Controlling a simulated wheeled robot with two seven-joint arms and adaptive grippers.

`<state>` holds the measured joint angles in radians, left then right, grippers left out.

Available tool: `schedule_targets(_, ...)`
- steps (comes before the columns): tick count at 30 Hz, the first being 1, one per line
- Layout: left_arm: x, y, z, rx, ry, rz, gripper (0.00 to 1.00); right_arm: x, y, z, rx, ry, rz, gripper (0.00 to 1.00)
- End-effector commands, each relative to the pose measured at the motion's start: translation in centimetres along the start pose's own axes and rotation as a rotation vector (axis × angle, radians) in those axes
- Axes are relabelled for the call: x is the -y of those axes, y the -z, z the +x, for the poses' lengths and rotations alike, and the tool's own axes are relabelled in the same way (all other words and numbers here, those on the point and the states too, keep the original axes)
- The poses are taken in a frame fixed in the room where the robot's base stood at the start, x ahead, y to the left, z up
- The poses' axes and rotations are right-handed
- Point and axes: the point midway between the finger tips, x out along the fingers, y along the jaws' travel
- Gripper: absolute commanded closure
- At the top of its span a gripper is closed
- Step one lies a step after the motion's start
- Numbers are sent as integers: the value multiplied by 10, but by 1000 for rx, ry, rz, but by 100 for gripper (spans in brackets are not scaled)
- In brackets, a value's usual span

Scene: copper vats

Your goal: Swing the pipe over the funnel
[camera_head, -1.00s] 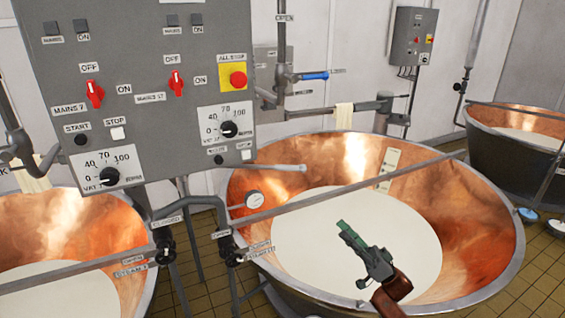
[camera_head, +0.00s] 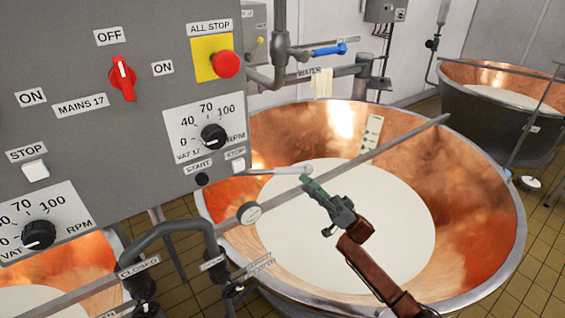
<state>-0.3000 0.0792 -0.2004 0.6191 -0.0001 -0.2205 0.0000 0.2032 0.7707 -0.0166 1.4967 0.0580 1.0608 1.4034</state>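A grey pipe (camera_head: 343,72) labelled WATER runs level behind the large copper vat, with a pale cloth (camera_head: 323,84) hung over it. A valve with a blue handle (camera_head: 330,50) sits just above it. A pale rod (camera_head: 265,171) with a rounded end sticks out below the control panel, over the vat. I cannot make out a funnel. My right gripper (camera_head: 309,186) is over the white liquid, its green fingertips close to the rod's end. I cannot tell whether they touch it. Its fingers overlap in this view. My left gripper is not in view.
The control panel (camera_head: 120,75) with knobs and a red stop button (camera_head: 225,64) fills the upper left. A long bar (camera_head: 375,160) crosses the copper vat (camera_head: 475,170). Valves (camera_head: 145,286) and bent pipes stand at lower left. Another vat (camera_head: 480,115) stands far right.

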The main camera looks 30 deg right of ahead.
Motion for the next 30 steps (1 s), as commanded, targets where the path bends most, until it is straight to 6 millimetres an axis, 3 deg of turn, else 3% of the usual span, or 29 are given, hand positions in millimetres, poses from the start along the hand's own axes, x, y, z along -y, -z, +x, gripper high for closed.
schedule_targets(5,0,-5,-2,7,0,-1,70,1,1,15,-2,3,0,66)
schedule_targets(16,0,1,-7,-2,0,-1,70,0,1,69,-2,2,0,66)
schedule_targets(30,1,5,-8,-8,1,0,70,0,0,78,0,0,0,69)
